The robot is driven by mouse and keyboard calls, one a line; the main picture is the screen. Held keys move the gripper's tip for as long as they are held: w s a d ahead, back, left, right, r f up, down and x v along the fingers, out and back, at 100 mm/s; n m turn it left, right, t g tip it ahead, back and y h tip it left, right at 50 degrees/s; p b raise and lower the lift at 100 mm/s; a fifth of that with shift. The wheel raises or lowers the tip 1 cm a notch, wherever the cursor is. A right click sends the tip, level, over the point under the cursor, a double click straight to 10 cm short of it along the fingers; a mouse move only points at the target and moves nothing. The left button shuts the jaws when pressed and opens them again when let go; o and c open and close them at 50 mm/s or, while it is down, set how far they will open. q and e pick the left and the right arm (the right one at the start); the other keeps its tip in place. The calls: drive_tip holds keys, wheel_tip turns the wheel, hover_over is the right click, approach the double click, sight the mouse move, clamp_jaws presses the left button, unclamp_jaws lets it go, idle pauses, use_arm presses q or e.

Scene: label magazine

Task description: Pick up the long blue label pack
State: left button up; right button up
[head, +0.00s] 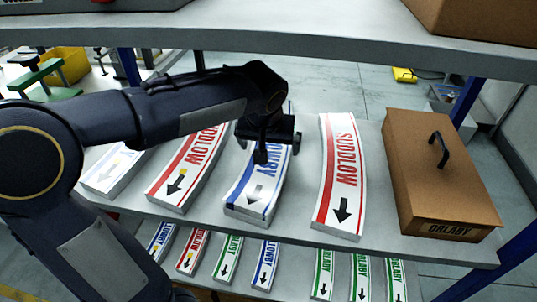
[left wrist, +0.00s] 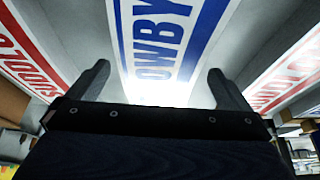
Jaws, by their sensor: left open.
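A long white pack with blue edging and blue lettering (head: 252,195) lies on the middle shelf, between two red-lettered packs. My left gripper (head: 268,146) is over its far half and hides part of it. In the left wrist view the blue pack (left wrist: 168,35) lies ahead, between the two spread fingers (left wrist: 159,70). The fingers are open with nothing held. I cannot tell whether they touch the pack. My right gripper is not in view.
Red-lettered packs lie to the left (head: 185,170) and right (head: 340,180). A brown box (head: 440,175) with a black handle stands at the right. The upper shelf (head: 300,32) is overhead. Several smaller packs, including a green one (head: 228,258), lie on the shelf below.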

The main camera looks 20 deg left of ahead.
use_arm(q)
drive_tip(key=shift+x, duration=1.2)
drive_tip(key=c, duration=1.2)
drive_tip(key=shift+r, duration=0.1)
drive_tip(key=shift+r, duration=0.1)
